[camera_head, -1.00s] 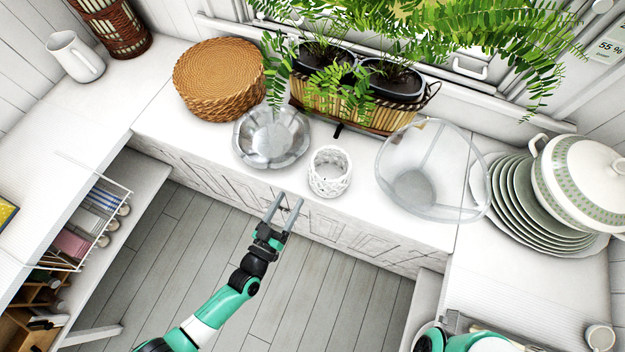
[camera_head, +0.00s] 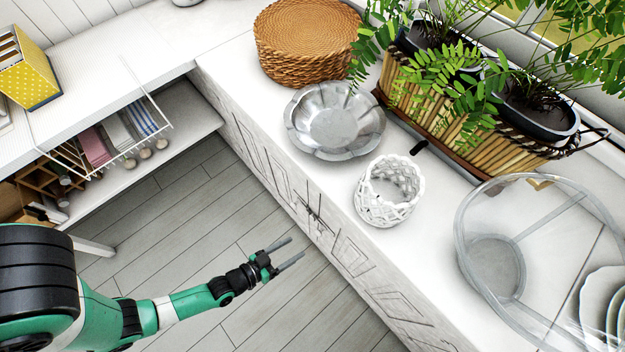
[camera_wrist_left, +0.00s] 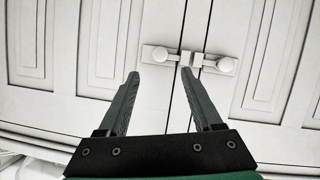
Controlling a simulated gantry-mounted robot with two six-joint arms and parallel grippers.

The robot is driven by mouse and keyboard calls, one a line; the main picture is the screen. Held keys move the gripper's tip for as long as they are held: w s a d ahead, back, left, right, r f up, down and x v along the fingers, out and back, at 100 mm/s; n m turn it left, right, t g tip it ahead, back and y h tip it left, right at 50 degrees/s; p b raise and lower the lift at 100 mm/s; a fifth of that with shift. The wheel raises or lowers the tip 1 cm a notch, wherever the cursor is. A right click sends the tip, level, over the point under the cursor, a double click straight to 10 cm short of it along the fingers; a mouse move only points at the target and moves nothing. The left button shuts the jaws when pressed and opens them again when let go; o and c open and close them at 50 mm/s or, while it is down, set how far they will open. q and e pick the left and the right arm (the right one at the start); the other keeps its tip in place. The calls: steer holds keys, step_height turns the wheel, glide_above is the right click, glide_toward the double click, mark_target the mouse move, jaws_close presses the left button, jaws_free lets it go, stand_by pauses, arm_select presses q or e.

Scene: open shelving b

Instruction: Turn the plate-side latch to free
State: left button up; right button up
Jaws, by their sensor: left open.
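In the left wrist view a pale latch (camera_wrist_left: 190,58) spans the seam between two white cabinet doors (camera_wrist_left: 110,45), with a round knob at each end. It lies roughly crosswise to the seam. My left gripper (camera_wrist_left: 160,73) is open and empty in front of the doors. Its right fingertip appears just below the latch's middle; contact cannot be told. In the head view my left gripper (camera_head: 297,247) points at the cabinet front, with floor behind it. A small dark fitting (camera_head: 314,214) shows on that front. Which latch is the plate-side one is unclear. My right gripper is not in view.
The counter above holds a metal bowl (camera_head: 334,120), a white woven holder (camera_head: 388,190), a clear bowl (camera_head: 497,265), a wicker stack (camera_head: 305,45) and a planter (camera_head: 440,100). Plates (camera_head: 600,310) show at the right edge. The floor (camera_head: 215,210) is clear.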

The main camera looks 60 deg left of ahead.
arm_select(q)
steer(key=b+x, duration=0.3)
steer(key=x, duration=0.6)
steer(key=shift+w, duration=0.25)
jaws_close()
